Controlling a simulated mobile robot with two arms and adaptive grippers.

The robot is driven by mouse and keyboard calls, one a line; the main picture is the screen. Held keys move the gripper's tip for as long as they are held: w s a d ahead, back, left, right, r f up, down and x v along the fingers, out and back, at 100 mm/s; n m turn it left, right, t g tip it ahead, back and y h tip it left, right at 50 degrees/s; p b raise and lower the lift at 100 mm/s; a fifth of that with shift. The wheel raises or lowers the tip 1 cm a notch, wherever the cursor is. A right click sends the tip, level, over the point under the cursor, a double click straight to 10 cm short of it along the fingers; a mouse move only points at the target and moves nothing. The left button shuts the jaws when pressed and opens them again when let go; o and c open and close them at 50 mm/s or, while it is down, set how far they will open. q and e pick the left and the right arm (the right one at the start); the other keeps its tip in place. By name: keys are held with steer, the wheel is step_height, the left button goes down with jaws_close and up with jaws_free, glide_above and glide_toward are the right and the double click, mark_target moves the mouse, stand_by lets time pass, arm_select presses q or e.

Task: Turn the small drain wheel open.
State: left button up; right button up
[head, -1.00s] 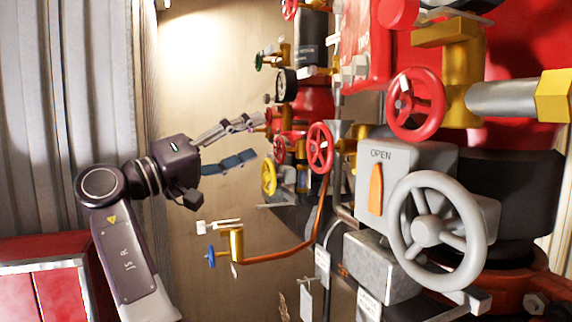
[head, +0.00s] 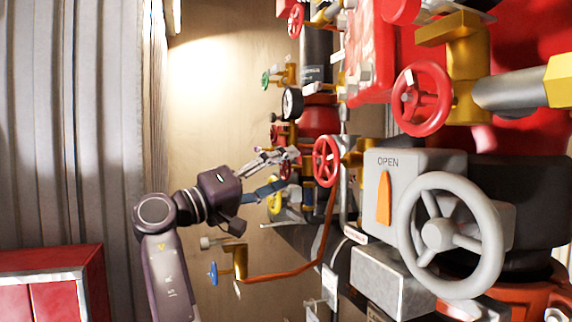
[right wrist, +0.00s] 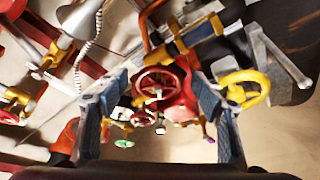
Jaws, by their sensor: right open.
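No label shows which handwheel is the small drain wheel. My right gripper (head: 293,168) is open near a red wheel (head: 326,161) and a yellow wheel (head: 274,194) in the head view. In the right wrist view, a red wheel (right wrist: 160,82) appears between the open fingers of my right gripper (right wrist: 158,92), and a yellow wheel (right wrist: 243,89) is outside the right finger. No wheel is visibly gripped; contact cannot be told. A small blue wheel (head: 213,273) is on a brass valve with a copper pipe, below the gripper. My left gripper is out of view.
A large grey handwheel (head: 450,235) beside an OPEN indicator box (head: 400,165) and a larger red wheel (head: 421,98) stand at right. A pressure gauge (head: 291,103) and green wheel (head: 266,79) are above the gripper. A red cabinet (head: 60,290) is at lower left.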

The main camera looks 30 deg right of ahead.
steer(key=shift+d+r, duration=0.2)
steer(key=shift+d, duration=0.3)
steer(key=c, duration=1.2)
steer(key=shift+o, duration=0.2)
